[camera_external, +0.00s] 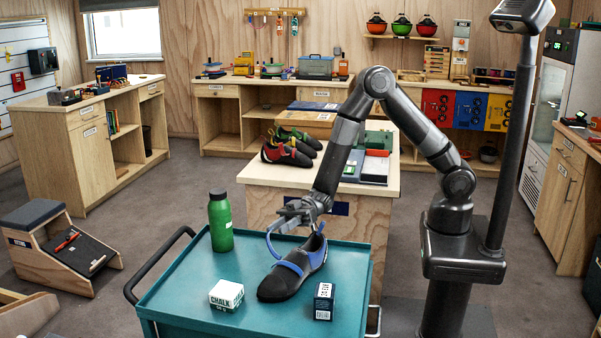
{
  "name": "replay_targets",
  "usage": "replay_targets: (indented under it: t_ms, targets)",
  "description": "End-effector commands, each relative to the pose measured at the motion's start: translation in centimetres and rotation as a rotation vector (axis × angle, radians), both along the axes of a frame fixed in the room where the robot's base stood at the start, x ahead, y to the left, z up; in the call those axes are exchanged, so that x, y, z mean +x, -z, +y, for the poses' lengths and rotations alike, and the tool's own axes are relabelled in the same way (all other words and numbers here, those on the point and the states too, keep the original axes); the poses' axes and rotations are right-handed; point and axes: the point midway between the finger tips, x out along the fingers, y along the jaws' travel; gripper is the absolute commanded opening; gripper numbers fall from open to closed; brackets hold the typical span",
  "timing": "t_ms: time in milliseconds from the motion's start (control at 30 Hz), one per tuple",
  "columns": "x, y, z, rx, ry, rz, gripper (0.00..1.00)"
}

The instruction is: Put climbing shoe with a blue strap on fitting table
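A black and blue climbing shoe (286,275) rests on a teal cart (188,300), toe pointing toward the front left. Its blue strap loops up at the left side. My gripper (290,222) is right above the shoe's strap and heel area, reaching down from the right. Its fingers are small and dark, and I cannot tell whether they are apart or closed on the strap. A light wooden table (262,178) stands behind the cart, with several climbing shoes (287,154) in red and green on its left part. No visible sign marks it clearly as the fitting table.
On the cart stand a green bottle (220,220), a white chalk box (226,295) and a small dark box (323,301). Books and boxes (368,165) cover the wooden table's right part. A stepped bench (55,245) is on the floor at left.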

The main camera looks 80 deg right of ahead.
Motion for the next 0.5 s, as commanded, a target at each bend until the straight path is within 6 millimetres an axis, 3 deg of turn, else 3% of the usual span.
replay_targets:
  t_ms: [167,500]
  targets:
    - [0.1,0.8,0.2,0.001,-0.001,-0.001,0.30]
    - [1.8,0.8,4.2,0.000,0.000,-0.002,0.30]
